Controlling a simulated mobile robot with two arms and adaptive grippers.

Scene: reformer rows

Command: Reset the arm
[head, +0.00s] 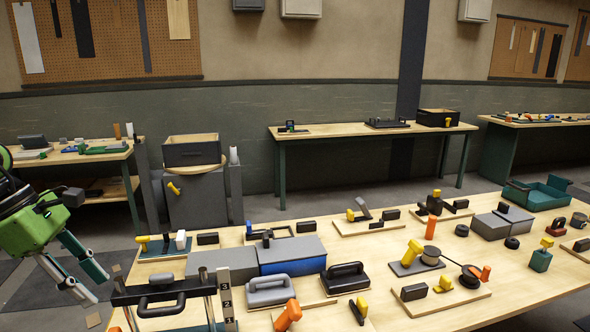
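My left gripper (92,285) is at the left edge of the head view, with a green body and grey and dark green fingers. Its two fingers are spread apart with nothing between them, so it is open and empty. It hangs in front of the left end of the near wooden table (384,262), beside the table rather than over its middle. The rest of the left arm is mostly cut off by the picture's edge. My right gripper does not show in this view.
A black-handled frame (160,302) with a numbered upright strip (226,298) stands at the near table's front left. Black handled blocks (346,278), a blue-fronted box (292,256) and several small parts crowd the table. A grey cabinet (196,205) stands behind; grey floor lies between tables.

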